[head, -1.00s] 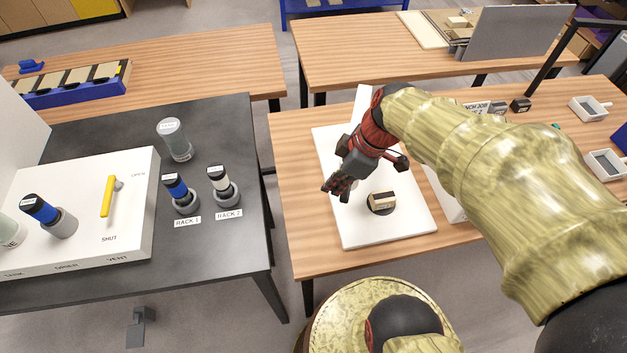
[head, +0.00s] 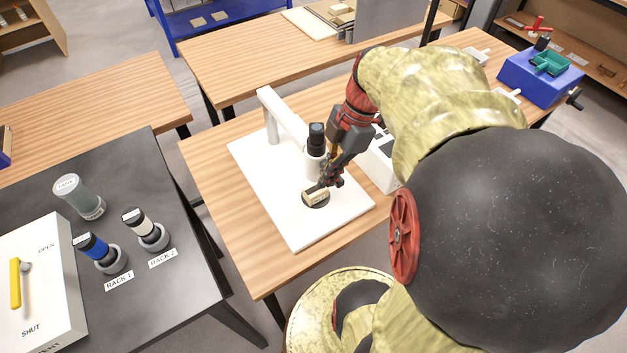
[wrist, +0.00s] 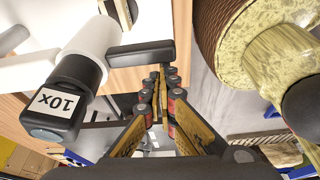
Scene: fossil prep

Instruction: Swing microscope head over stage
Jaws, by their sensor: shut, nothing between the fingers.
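The microscope has a white base board (head: 262,175), a white post (head: 271,126) and a white swing arm (head: 284,112). Its head (head: 315,163) is a white cylinder with a black top, at the arm's near end. The round dark stage holds a tan specimen (head: 316,196), just in front of the head in the picture; exact alignment is unclear. My gripper (head: 327,182) is shut and empty, low beside the head's right side. In the wrist view, the head's black 10x cap (wrist: 66,98) and a dark handle bar (wrist: 142,52) lie beside my shut fingers (wrist: 161,76); contact is unclear.
A white box (head: 380,165) stands right of the base board, partly behind my arm. A dark bench (head: 190,215) at left holds a clear jar (head: 80,195) and two racked cylinders. Wood table is bare left of the board (head: 215,150).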

